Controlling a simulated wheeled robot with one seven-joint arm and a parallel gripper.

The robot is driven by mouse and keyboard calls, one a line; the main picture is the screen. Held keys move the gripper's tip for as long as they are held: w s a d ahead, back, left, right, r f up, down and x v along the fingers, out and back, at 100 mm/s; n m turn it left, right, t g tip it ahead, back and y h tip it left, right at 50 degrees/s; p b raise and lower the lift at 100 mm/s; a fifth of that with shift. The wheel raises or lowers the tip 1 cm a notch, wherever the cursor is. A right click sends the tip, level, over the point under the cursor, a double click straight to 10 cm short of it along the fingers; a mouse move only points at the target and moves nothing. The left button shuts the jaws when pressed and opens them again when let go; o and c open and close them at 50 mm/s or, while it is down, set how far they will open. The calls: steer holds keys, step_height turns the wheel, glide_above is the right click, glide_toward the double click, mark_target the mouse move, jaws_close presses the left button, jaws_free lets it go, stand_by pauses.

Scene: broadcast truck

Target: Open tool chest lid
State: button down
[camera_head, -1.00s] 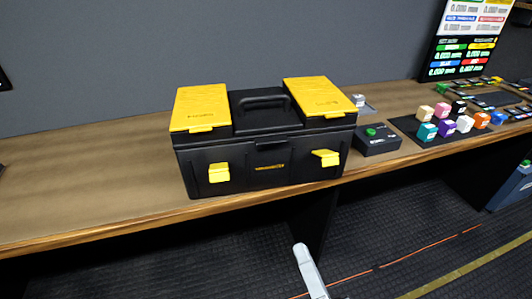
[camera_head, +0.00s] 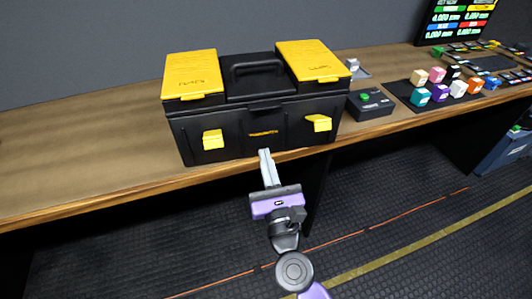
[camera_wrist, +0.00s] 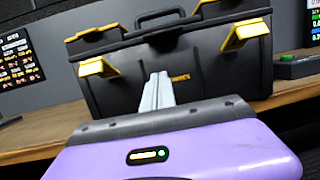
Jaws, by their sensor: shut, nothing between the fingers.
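The tool chest (camera_head: 255,112) is black and stands on the wooden bench near its front edge. Its lid (camera_head: 258,88) is down, with a black carry handle (camera_head: 257,69) and two yellow top panels. My gripper (camera_head: 265,153) is shut and empty, in front of the chest's lower front middle. In the wrist view its fingers (camera_wrist: 157,92) point at the chest front, between the left latch (camera_wrist: 98,67) and the right latch (camera_wrist: 245,33). Whether the fingertips touch the chest I cannot tell.
A black box with a green button (camera_head: 370,102) stands close on the right. Several coloured cubes on a black mat (camera_head: 405,92) lie further right. A wall is behind the bench.

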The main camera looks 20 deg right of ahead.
mark_target(256, 115)
steer(key=p+x, duration=0.1)
steer(key=x, duration=0.6)
steer(key=shift+r, duration=0.15)
step_height(256, 115, up, 2)
steer(key=shift+w+r+p, duration=0.15)
steer(key=shift+p, duration=0.9)
steer(key=shift+r+p, duration=0.7)
steer(key=shift+r, duration=0.1)
